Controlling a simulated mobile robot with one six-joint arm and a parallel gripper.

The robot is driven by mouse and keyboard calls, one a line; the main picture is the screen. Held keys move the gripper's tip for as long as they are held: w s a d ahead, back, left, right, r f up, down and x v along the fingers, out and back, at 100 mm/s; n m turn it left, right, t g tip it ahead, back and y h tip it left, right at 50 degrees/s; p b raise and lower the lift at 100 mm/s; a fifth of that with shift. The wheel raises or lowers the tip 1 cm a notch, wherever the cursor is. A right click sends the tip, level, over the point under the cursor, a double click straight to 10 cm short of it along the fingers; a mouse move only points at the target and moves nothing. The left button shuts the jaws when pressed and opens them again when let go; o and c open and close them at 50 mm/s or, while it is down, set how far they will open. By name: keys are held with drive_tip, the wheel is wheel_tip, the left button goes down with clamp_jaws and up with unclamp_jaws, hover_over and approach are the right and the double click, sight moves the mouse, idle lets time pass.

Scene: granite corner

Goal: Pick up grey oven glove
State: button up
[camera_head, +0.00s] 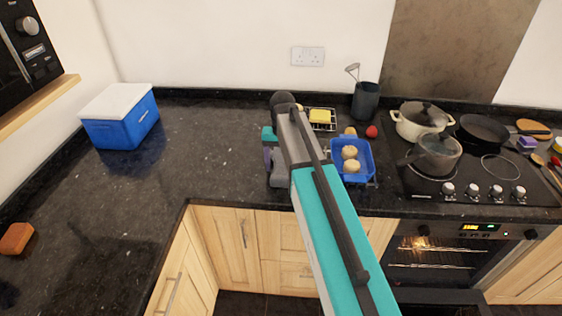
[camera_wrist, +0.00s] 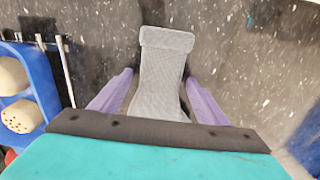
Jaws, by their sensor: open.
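The grey oven glove (camera_wrist: 165,65) is a light grey textured piece with a folded-looking band at its far end, lying on the dark counter in the wrist view. My gripper (camera_wrist: 158,84) is open, with one purple finger on each side of the glove. The glove's near end is hidden behind my gripper body, and I cannot tell whether the fingers touch it.
The blue tray (camera_head: 371,165) with round rolls is close to my gripper's right. A wire rack (camera_head: 333,127) with a yellow item stands behind. Pots (camera_head: 435,155) sit on the hob at right. A blue cooler box (camera_head: 127,130) stands at left; the counter between is clear.

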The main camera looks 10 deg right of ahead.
drive_tip(key=shift+c, duration=0.2)
idle(0.4)
drive_tip(key=c, duration=1.2)
drive_tip(key=shift+r, duration=0.1)
drive_tip(key=shift+r+p, duration=1.2)
drive_tip(key=shift+r, duration=0.6)
drive_tip(key=s+d+p, duration=0.1)
drive_tip(key=s, duration=0.4)
drive_tip(key=s+d+p, duration=0.1)
drive_tip(key=s, duration=0.4)
drive_tip(key=s+d+r+p, duration=0.1)
drive_tip(key=s, duration=0.4)
drive_tip(key=shift+s+d, duration=0.25)
drive_tip(key=shift+d, duration=0.15)
